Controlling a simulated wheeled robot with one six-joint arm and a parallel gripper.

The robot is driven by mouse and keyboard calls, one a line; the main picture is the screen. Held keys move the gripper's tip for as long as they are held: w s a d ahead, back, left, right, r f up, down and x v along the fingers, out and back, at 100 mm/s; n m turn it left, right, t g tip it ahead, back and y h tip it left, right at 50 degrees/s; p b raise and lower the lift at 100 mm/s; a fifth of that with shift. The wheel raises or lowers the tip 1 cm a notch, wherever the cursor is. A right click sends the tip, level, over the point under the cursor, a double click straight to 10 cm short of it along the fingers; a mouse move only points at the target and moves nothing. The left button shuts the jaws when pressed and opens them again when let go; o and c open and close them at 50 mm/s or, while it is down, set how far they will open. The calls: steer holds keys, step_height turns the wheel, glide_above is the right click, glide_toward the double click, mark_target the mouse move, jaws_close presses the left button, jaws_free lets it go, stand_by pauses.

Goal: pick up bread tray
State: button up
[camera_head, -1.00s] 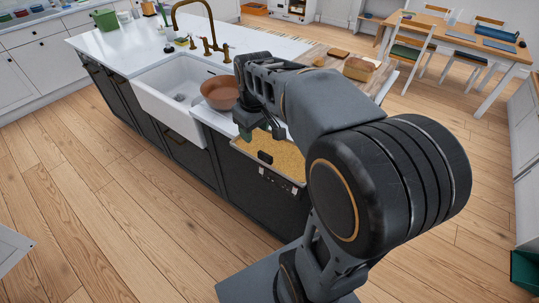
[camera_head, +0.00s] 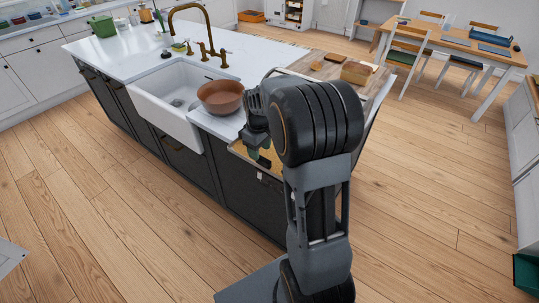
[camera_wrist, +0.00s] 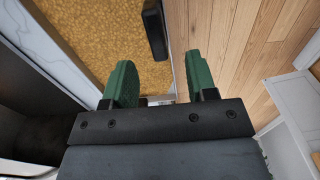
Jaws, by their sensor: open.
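A flat golden, crumb-textured surface (camera_wrist: 95,35) with a pale rim and a black handle-like block (camera_wrist: 154,30) fills the upper left of the wrist view. It looks like the bread tray, though I cannot be sure. In the head view it lies at the near side of the island, mostly hidden by my arm. My gripper (camera_wrist: 157,68) is open, with green fingers pointing toward its edge. The left finger overlaps the golden surface and the right finger shows against the floor. Nothing is between the fingers, and contact cannot be told.
A brown bowl (camera_head: 220,98) stands on the island beside the white sink (camera_head: 172,92), just left of my gripper. A wooden board with a brown loaf (camera_head: 356,73) is at the island's right end. A dining table (camera_head: 470,42) stands at the back right. The floor between is clear.

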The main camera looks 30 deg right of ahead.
mark_target(260, 164)
steer(key=shift+f+p, duration=0.55)
steer(key=shift+f, duration=2.1)
jaws_close()
